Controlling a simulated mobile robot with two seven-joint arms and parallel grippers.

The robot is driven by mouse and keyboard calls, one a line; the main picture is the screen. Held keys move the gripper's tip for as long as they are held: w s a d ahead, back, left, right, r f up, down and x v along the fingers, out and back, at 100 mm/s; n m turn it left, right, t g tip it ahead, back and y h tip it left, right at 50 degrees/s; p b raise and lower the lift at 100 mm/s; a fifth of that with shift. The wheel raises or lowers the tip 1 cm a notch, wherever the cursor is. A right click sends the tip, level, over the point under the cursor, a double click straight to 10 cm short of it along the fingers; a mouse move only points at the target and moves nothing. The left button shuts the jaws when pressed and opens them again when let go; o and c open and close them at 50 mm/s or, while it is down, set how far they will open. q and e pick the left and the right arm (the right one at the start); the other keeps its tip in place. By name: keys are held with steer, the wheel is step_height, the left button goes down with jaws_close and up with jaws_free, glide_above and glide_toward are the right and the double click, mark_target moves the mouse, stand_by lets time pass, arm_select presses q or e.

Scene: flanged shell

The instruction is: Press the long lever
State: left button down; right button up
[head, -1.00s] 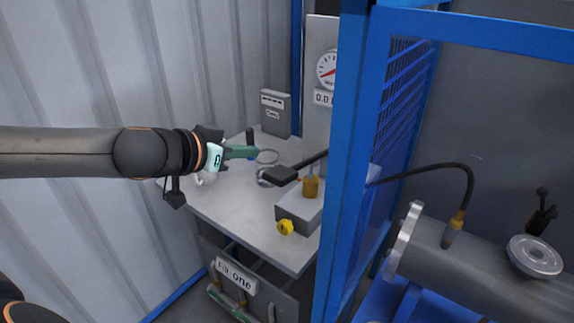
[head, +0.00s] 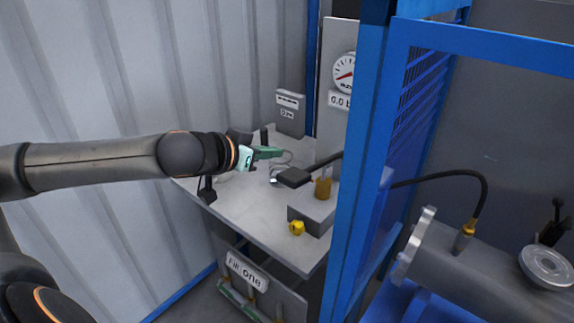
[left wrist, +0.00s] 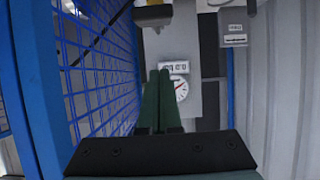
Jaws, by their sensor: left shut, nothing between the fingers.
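The long lever (head: 295,178) is a dark bar with a wide flat black end. It reaches out over the bench from the grey pump block (head: 312,212) with a brass cylinder (head: 323,188). My left gripper (head: 278,153) has green fingers, shut and empty. In the head view it sits just above and left of the lever's end, apart from it in the picture; the depth gap is hard to judge. In the left wrist view the shut fingers (left wrist: 158,78) point toward the gauge panel, and I cannot make out the lever for sure. My right gripper is not in view.
A pressure gauge (head: 345,72) reads near its low end above a 0.0 display (head: 340,101). A blue post (head: 356,180) and mesh guard (head: 412,95) stand right of the bench (head: 235,205). A yellow knob (head: 297,228) sits on the block. A flanged cylinder (head: 470,262) lies beyond.

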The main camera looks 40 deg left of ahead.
arm_select(q)
steer(key=w+p, duration=0.1)
steer(key=p, duration=0.1)
glide_above(287, 176)
steer(key=f, duration=0.2)
steer(key=shift+w+f, duration=0.35)
steer(key=f, duration=0.3)
steer(key=shift+s, duration=0.2)
steer(key=shift+s+f, duration=0.2)
steer(key=shift+f, duration=0.45)
